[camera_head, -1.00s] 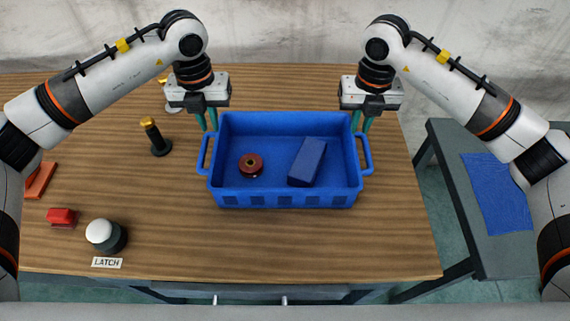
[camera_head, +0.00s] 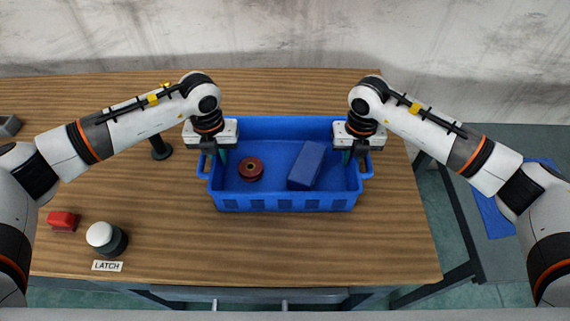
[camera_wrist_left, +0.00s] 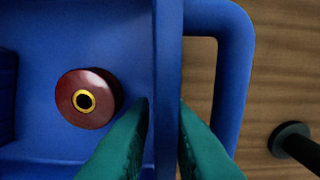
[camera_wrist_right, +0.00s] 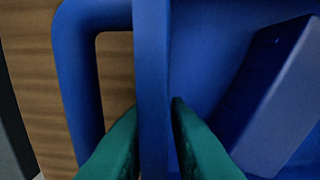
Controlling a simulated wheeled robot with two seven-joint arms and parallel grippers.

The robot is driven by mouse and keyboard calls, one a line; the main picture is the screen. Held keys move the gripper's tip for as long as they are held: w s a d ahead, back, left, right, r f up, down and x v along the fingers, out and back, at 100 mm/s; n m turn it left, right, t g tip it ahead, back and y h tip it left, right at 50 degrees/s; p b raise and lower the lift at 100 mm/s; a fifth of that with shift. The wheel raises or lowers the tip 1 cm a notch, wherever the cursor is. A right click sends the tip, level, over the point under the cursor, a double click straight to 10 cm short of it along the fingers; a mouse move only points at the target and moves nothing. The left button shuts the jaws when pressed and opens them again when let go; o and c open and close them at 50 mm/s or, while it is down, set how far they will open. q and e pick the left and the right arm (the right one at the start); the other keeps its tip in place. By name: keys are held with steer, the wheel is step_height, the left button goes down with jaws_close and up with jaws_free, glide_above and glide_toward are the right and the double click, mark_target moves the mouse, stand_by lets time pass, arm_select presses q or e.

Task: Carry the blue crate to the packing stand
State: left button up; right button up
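The blue crate (camera_head: 285,203) sits on the wooden table with a handle at each end. It holds a dark red spool (camera_head: 251,169) and a blue block (camera_head: 307,166). My left gripper (camera_head: 215,160) is at the left end wall; in the left wrist view its fingers (camera_wrist_left: 164,110) straddle that wall, with a slight gap on the inner side. My right gripper (camera_head: 355,158) is at the right end wall; in the right wrist view its fingers (camera_wrist_right: 154,112) straddle that wall closely. The packing stand, with a blue mat (camera_head: 494,215), is at the right, partly hidden by my right arm.
A white-topped button (camera_head: 105,236) with a LATCH label (camera_head: 107,266) and a red block (camera_head: 63,221) are at the front left. A dark post (camera_head: 159,148) stands left of the crate. A floor gap separates table and stand.

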arm_select(q)
steer(key=shift+f, duration=0.5)
arm_select(e)
steer(key=shift+f, duration=0.55)
arm_select(q)
jaws_close()
arm_select(e)
jaws_close()
arm_select(q)
steer(key=shift+r, duration=0.15)
arm_select(e)
steer(key=shift+r, duration=0.2)
